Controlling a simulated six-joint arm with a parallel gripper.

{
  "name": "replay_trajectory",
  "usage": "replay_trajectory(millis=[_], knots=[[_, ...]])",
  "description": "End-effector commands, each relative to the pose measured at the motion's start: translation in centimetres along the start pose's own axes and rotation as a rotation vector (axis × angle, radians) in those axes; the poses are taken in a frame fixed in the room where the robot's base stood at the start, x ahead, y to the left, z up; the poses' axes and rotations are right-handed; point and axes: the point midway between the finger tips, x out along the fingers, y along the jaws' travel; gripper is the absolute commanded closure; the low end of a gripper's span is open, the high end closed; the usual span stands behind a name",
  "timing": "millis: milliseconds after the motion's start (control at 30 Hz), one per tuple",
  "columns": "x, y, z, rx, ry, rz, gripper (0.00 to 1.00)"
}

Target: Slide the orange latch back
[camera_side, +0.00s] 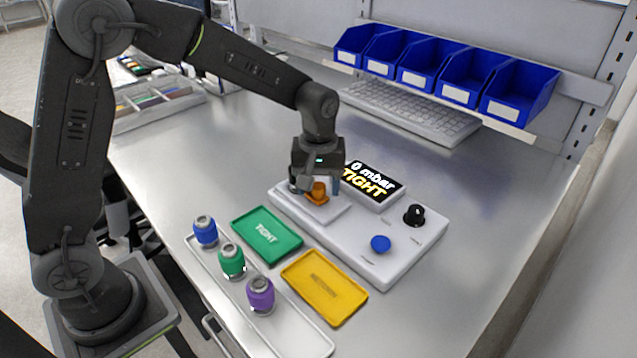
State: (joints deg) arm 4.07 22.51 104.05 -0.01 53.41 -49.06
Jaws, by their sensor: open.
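The orange latch (317,194) sits on the left part of a white test unit (352,238). My gripper (315,187) is open and low over the latch, with its fingers on either side of it. Part of the latch is hidden by my gripper, and I cannot tell whether the fingers touch it. The unit's black display (372,182) reads "0 mbar TIGHT". A blue button (380,244) and a black knob (414,214) are on the unit's right part.
A green tray (266,236) marked "TIGHT" and a yellow tray (324,287) lie in front of the unit. Blue (205,231), green (231,261) and purple (260,295) fittings stand on a pale tray (300,334). A keyboard (410,110) and blue bins (430,68) are behind.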

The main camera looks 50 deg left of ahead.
Motion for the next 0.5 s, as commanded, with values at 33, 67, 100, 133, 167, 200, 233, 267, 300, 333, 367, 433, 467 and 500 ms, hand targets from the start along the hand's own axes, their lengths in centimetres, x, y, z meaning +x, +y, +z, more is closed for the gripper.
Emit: replay_trajectory(millis=[33, 67, 100, 133, 167, 200, 233, 267, 300, 333, 367, 433, 467, 500], knots=[[0.0, 0.0, 0.0, 0.0, 0.0, 0.0, 0.43], [-0.01, 0.0, 0.0, 0.0, 0.0, 0.0, 0.43], [-0.01, 0.0, 0.0, 0.0, 0.0, 0.0, 0.47], [-0.01, 0.0, 0.0, 0.0, 0.0, 0.0, 0.5], [-0.02, 0.0, 0.0, 0.0, 0.0, 0.0, 0.53], [-0.02, 0.0, 0.0, 0.0, 0.0, 0.0, 0.56], [-0.02, 0.0, 0.0, 0.0, 0.0, 0.0, 0.59], [-0.03, 0.0, 0.0, 0.0, 0.0, 0.0, 0.62], [-0.03, 0.0, 0.0, 0.0, 0.0, 0.0, 0.66], [-0.03, 0.0, 0.0, 0.0, 0.0, 0.0, 0.69], [-0.03, 0.0, 0.0, 0.0, 0.0, 0.0, 0.72], [-0.04, 0.0, 0.0, 0.0, 0.0, 0.0, 0.78], [-0.04, 0.0, 0.0, 0.0, 0.0, 0.0, 0.81], [-0.04, 0.0, 0.0, 0.0, 0.0, 0.0, 0.85]])
